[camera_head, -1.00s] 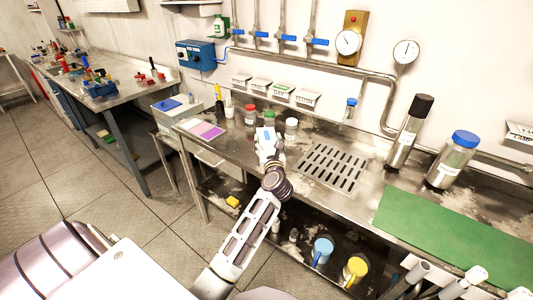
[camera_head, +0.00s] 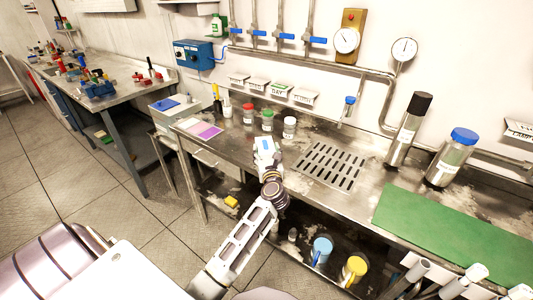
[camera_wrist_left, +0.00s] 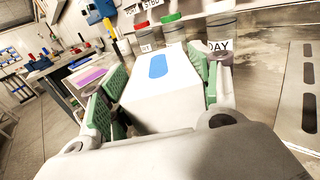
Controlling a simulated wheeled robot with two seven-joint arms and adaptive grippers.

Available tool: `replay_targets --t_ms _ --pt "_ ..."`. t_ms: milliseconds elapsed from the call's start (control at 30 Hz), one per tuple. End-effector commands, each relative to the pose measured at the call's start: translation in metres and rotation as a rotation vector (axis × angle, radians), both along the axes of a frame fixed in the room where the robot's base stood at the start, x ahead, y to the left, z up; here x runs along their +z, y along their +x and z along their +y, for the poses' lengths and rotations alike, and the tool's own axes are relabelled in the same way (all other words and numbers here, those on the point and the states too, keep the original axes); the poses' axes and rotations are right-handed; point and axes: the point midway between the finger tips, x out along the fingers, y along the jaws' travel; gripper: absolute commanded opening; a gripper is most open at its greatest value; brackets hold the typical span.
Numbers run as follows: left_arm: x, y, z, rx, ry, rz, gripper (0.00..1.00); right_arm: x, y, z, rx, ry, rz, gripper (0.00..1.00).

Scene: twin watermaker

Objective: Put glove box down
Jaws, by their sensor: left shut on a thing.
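The glove box is a white box with a blue oval on its top (camera_wrist_left: 158,92). In the head view it is small and partly covered by my gripper, over the steel bench (camera_head: 215,158) in front of several jars (camera_head: 289,127). My left gripper (camera_head: 266,155) is shut on it. In the left wrist view the green-padded fingers of my left gripper (camera_wrist_left: 160,72) stand on either side of the box. Whether its underside touches the bench is hidden. My right gripper is not in view.
A slotted drain (camera_head: 333,166) lies right of the gripper, and a green mat (camera_head: 455,222) further right. A purple-and-white card (camera_head: 200,128) lies to the left.

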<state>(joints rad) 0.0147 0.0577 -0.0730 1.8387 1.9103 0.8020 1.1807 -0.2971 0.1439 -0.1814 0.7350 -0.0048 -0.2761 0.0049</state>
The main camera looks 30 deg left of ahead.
Motion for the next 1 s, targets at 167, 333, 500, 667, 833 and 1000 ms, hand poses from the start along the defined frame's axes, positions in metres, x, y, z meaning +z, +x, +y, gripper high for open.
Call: replay_targets --t_ms 167,333,500,667,833,1000 --pt "0.0009 0.0001 -0.0001 0.000 0.001 -0.001 0.34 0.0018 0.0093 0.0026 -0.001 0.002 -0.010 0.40" --pt "-0.0002 0.0001 -0.0001 0.000 0.000 -0.001 0.34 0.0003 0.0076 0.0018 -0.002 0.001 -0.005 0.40" --pt "-0.0023 0.0000 0.0000 0.000 0.000 -0.001 0.34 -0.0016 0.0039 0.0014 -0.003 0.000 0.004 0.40" --pt "-0.0024 0.0000 0.0000 0.000 0.000 0.000 0.81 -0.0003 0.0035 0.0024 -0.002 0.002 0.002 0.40" --pt "-0.0023 0.0000 0.0000 0.000 0.000 0.000 0.84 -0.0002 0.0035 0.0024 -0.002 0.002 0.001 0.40" --pt "-0.0022 0.0000 0.0000 0.000 0.000 0.000 0.84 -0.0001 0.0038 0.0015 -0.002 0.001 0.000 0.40"
